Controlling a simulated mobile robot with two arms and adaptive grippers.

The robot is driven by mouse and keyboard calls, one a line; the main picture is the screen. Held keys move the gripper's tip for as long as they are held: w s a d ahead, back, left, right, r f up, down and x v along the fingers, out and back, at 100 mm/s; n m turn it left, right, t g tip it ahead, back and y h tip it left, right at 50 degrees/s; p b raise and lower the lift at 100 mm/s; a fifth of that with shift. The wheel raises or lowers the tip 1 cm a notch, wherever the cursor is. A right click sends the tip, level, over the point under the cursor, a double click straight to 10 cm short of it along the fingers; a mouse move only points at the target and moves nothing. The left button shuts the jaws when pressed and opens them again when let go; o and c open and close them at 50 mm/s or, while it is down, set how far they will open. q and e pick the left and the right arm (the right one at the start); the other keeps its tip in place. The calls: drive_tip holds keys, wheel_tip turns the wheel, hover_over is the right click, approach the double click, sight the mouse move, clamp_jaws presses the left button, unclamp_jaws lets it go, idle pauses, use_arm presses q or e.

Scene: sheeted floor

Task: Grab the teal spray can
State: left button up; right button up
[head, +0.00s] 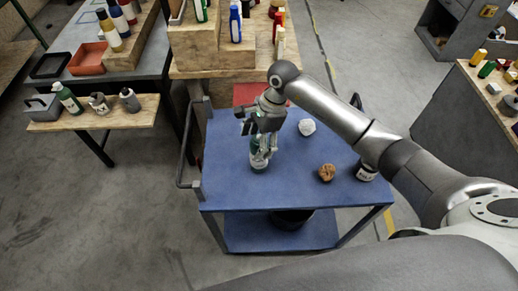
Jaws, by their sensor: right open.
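A dark green-teal can (257,163) with a pale label stands upright on the blue cart top (225,180), towards its left side. My right gripper (264,146) reaches in from the right and is just above and over the can, with its open fingers pointing down at the can's upper part. The fingers hide the can's top, and I cannot tell whether they touch it. My left gripper is not in view.
On the cart are a white round item (306,127), a brown round item (326,172) and a dark jar (366,171) beneath my forearm. A cart handle (184,150) rises at left. Bottles stand on wooden blocks (195,45) behind. The cart's front middle is clear.

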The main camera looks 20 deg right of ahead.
drive_tip(key=shift+x, duration=0.85)
drive_tip(key=shift+c, duration=0.5)
drive_tip(key=c, duration=1.3)
drive_tip(key=shift+c, duration=0.2)
